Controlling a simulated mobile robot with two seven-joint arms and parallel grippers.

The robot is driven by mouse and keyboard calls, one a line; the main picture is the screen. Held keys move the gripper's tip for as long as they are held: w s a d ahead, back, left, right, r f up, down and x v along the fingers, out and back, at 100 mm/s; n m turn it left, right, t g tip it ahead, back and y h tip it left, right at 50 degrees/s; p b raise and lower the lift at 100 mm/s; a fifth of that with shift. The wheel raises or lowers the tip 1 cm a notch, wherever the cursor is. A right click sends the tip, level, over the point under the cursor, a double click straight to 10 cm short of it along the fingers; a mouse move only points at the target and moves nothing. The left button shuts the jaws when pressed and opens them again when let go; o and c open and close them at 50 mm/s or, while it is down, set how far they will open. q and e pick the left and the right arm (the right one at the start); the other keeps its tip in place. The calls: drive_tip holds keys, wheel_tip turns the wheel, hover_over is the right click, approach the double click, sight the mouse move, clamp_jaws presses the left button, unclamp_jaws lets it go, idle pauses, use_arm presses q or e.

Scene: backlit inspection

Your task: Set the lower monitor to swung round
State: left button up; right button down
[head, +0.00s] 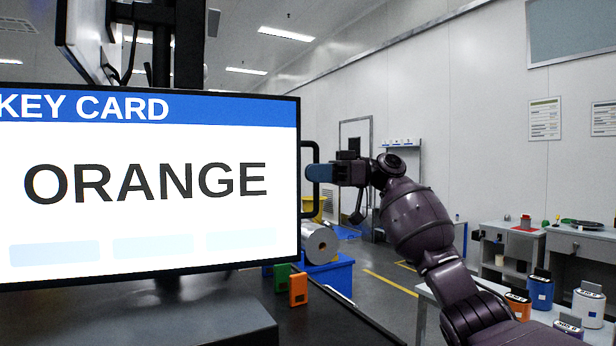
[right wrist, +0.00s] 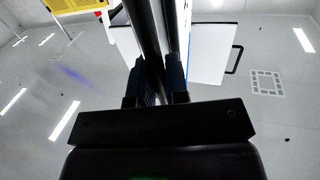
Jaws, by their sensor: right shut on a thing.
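The lower monitor (head: 150,235) fills the left of the head view. Its lit screen faces me and reads "KEY CARD" and "ORANGE". A dark handle (head: 316,207) stands out from its right edge. My right gripper (head: 315,173) is shut on the upright bar of this handle, its arm reaching in from the right. In the right wrist view the two fingers (right wrist: 160,80) close around a dark bar. The upper monitor (head: 85,40) is above at the upper left, seen nearly edge-on. My left gripper is not in view.
A green card (head: 282,277) and an orange card (head: 298,290) stand on the dark desk (head: 325,325) below the monitor. A blue crate (head: 335,273) with a metal roll lies behind. Several labelled containers, among them a blue one (head: 540,292), stand on a bench at the right.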

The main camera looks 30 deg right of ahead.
drive_tip(key=shift+w+d, duration=0.35)
drive_tip(key=shift+w, duration=0.35)
drive_tip(key=c, duration=1.2)
unclamp_jaws()
drive_tip(key=shift+a, duration=0.1)
drive_tip(key=shift+o, duration=0.2)
drive_tip(key=v, duration=1.1)
